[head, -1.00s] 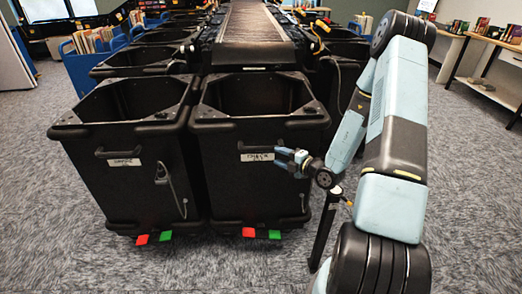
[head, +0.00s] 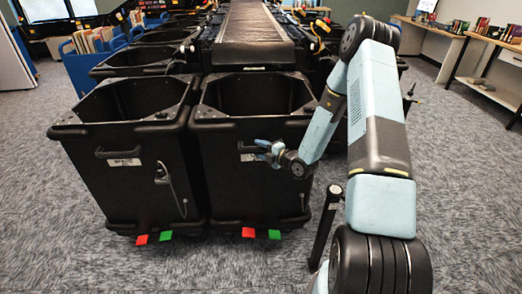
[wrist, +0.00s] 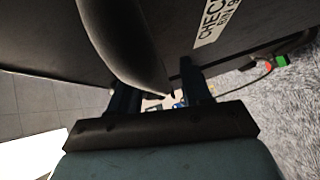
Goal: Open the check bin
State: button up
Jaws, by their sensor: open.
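The check bin (head: 250,190) is the black, open-topped bin at the front right of the pair in the head view. In the wrist view its white label (wrist: 209,22) reads "CHECK BIN". A thick dark curved bar, seemingly its front handle (wrist: 120,45), reaches down to between my fingers in the wrist view. My gripper (head: 264,150) is at the bin's front face, beside the label, which it partly hides. The jaws (wrist: 160,92) are open, on either side of the bar's end. I cannot tell whether they touch it.
A second black bin (head: 130,190) with a handle stands directly left of the check bin. A red tab (head: 248,232) and a green tab (head: 274,234) lie at the check bin's foot. A dark post (head: 324,225) stands to its right. Carpet in front is clear.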

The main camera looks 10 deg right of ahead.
jog(key=shift+c, duration=0.4)
grip_shut()
jog(key=shift+s+f, duration=0.1)
